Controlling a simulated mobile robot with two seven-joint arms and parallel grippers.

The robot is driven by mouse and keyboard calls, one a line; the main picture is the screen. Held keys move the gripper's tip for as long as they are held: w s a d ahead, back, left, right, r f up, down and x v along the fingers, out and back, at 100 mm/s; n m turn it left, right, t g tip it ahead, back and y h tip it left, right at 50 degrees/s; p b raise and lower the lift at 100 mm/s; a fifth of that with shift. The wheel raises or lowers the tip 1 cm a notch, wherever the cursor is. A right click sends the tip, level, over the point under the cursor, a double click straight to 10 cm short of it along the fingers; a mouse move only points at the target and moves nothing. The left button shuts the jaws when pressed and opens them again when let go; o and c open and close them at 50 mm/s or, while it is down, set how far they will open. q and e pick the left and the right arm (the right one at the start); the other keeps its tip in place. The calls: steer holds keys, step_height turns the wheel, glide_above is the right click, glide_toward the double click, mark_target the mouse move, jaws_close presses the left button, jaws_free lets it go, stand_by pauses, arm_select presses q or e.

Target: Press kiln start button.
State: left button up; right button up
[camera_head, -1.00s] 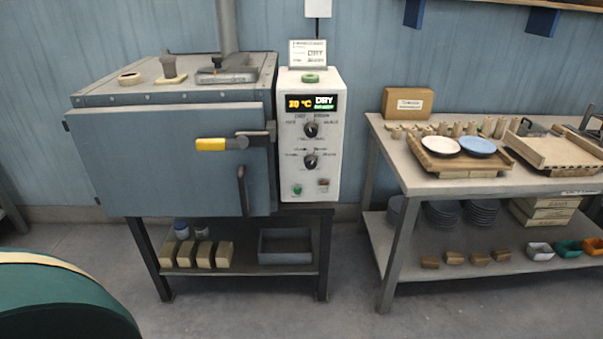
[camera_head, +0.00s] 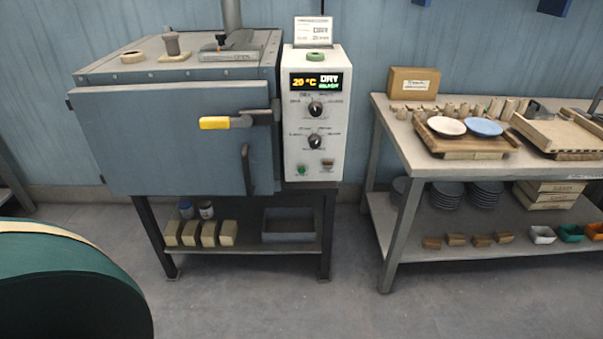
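The blue-grey kiln (camera_head: 160,140) stands on a dark metal stand, its door shut, with a yellow-handled latch (camera_head: 215,123) on the door. A white control panel (camera_head: 334,135) is fixed at its right side. Its display (camera_head: 315,83) reads about 20 °C and DRY, with smaller green text below. Two black knobs (camera_head: 316,109) sit under the display. Near the panel's bottom are a small green button (camera_head: 301,170) at left and a brownish switch or button (camera_head: 327,165) at right; their labels are too small to read. Neither of my grippers is in view.
A table (camera_head: 400,143) at right holds a wooden board with a white plate (camera_head: 444,126) and a blue plate (camera_head: 484,127). A round green-topped thing (camera_head: 70,290) fills the lower left corner. The floor (camera_head: 270,305) before the kiln is clear.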

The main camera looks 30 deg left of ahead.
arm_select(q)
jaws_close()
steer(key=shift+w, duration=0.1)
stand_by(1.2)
